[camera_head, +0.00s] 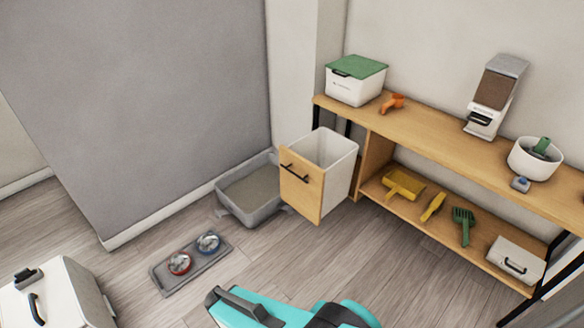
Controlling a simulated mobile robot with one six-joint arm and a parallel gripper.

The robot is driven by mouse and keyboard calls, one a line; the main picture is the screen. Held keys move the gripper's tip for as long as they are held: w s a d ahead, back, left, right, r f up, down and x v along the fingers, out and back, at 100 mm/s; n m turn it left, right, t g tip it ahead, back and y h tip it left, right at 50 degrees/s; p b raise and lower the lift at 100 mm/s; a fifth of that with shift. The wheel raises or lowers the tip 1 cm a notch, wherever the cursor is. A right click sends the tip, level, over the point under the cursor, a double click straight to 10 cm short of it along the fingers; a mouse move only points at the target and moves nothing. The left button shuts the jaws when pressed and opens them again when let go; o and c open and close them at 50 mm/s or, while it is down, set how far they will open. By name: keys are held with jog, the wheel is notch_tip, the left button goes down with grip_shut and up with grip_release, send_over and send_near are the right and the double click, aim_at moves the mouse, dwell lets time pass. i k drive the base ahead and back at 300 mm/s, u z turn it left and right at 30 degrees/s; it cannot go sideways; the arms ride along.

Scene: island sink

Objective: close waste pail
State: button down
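The waste pail (322,163) is a white, open-topped bin with a light wooden front panel (302,189). A dark bar handle (294,172) is on the upper part of that panel. The pail stands out from the left end of the wooden shelf unit (432,127), so it is open. Its inside looks empty from here. The panel faces the lower left of the picture. I see no gripper fingers in this view.
A grey litter tray (248,213) sits close to the pail's left side. A bowl tray (163,281) lies on the floor. A white box (62,298) and a teal and dark shape (262,311) are cut off below. Wood floor in front of the pail is clear.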

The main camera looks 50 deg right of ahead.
aim_at(316, 170)
jog(key=z, duration=0.15)
jog(key=i, duration=0.95)
jog(key=u, duration=0.05)
